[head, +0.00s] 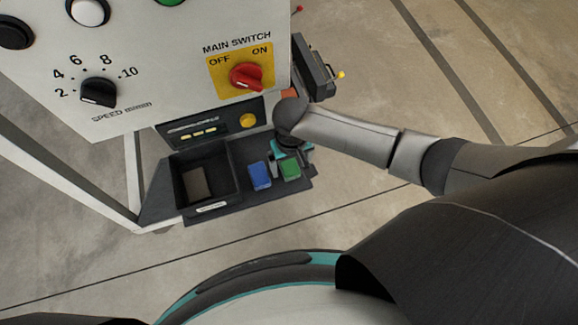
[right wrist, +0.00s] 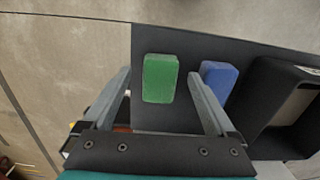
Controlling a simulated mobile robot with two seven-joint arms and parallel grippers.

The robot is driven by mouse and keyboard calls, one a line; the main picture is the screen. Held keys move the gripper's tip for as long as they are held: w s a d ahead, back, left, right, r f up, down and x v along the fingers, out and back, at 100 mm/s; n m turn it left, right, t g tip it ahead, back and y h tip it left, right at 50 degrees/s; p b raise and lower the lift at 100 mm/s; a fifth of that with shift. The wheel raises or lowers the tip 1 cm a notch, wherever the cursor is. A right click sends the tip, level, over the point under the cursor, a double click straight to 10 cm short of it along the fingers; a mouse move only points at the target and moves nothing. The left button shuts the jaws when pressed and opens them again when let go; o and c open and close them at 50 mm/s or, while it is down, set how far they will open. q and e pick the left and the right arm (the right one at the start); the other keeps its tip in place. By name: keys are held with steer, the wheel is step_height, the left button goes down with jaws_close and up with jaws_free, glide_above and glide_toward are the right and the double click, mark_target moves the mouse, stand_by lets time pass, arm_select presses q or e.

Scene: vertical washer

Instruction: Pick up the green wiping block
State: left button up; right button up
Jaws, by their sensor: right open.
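The green wiping block (head: 290,169) stands on a dark shelf below the control panel in the head view, right of a blue block (head: 260,175). In the right wrist view the green block (right wrist: 160,78) shows between and just beyond the fingertips of my right gripper (right wrist: 160,74). The gripper is open and empty, its fingers apart on either side of the block. In the head view my right gripper (head: 290,150) is mostly hidden under its wrist, right behind the green block. The left gripper is not in view.
The blue block (right wrist: 218,80) is close beside one finger in the right wrist view. A black open bin (head: 205,200) sits left of the blocks. The control panel (head: 160,60) with its red main switch (head: 247,76) rises close to my right wrist. Open floor lies to the right.

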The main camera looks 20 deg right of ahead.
steer(key=shift+f, duration=0.3)
steer(key=shift+c, duration=0.3)
steer(key=c, duration=1.4)
